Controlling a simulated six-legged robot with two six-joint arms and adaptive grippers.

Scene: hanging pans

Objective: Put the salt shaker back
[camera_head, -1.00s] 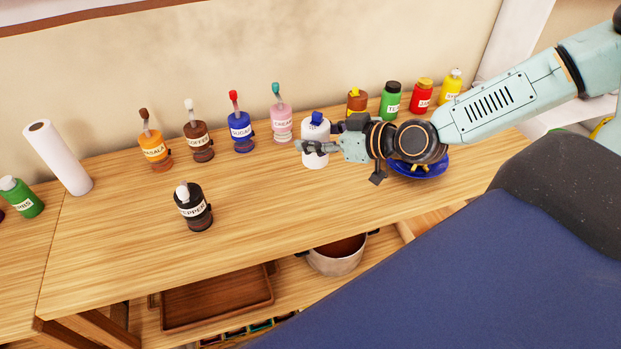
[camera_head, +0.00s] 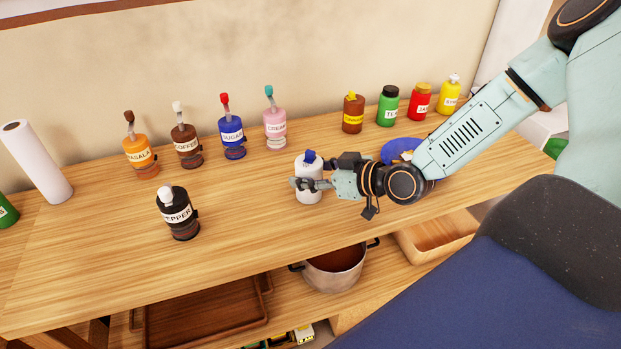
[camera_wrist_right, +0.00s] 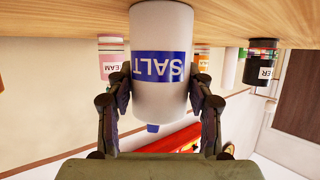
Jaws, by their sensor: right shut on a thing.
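The salt shaker (camera_head: 308,168) is a white bottle with a blue cap and a blue SALT label, upright over the wooden counter in the head view. My right gripper (camera_head: 312,182) is shut around its body, with fingers on both sides. The right wrist view shows the shaker (camera_wrist_right: 160,95) upside down in the picture, between the two fingers (camera_wrist_right: 162,90). I cannot tell whether its base touches the counter. The black pepper shaker (camera_head: 177,212) stands alone to the left. My left gripper is not in view.
Masala (camera_head: 139,155), coffee (camera_head: 186,147), sugar (camera_head: 232,137) and cream (camera_head: 275,132) bottles stand along the back. Brown (camera_head: 353,115), green (camera_head: 388,108), red (camera_head: 420,101) and yellow (camera_head: 449,95) containers stand back right. A blue plate (camera_head: 397,147) lies behind my right arm. Counter between pepper and salt is clear.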

